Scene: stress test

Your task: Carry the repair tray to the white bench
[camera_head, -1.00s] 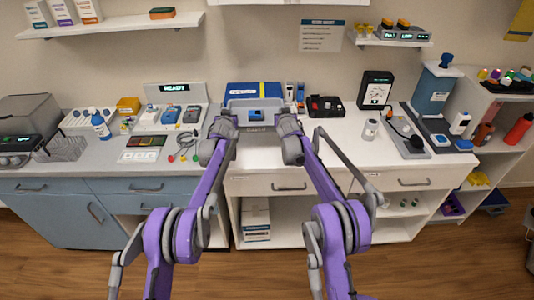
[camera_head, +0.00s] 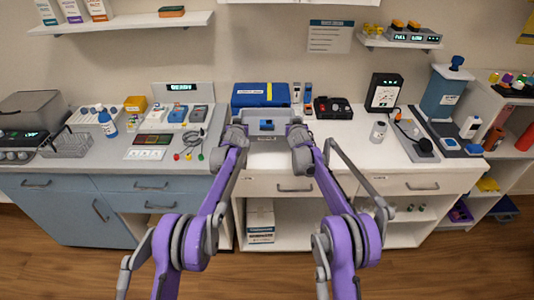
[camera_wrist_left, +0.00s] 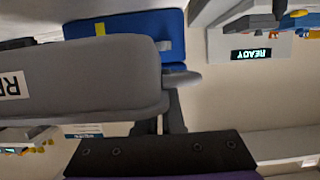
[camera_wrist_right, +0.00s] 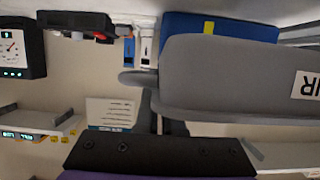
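The grey repair tray (camera_head: 250,128) is level in the head view, over the left front part of the white bench (camera_head: 345,150). A small blue item (camera_head: 267,125) lies in it. My left gripper (camera_head: 237,130) is at the tray's left end and my right gripper (camera_head: 296,132) at its right end. In both wrist views the grey tray wall (camera_wrist_left: 110,75) (camera_wrist_right: 230,75) fills much of the picture, and dark fingers close at its end handles. The grip contact is partly hidden. I cannot tell whether the tray touches the bench top.
A blue case with a yellow stripe (camera_head: 250,95) stands behind the tray. The grey counter (camera_head: 110,160) on the left is crowded. Clear bench top lies right of the tray.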

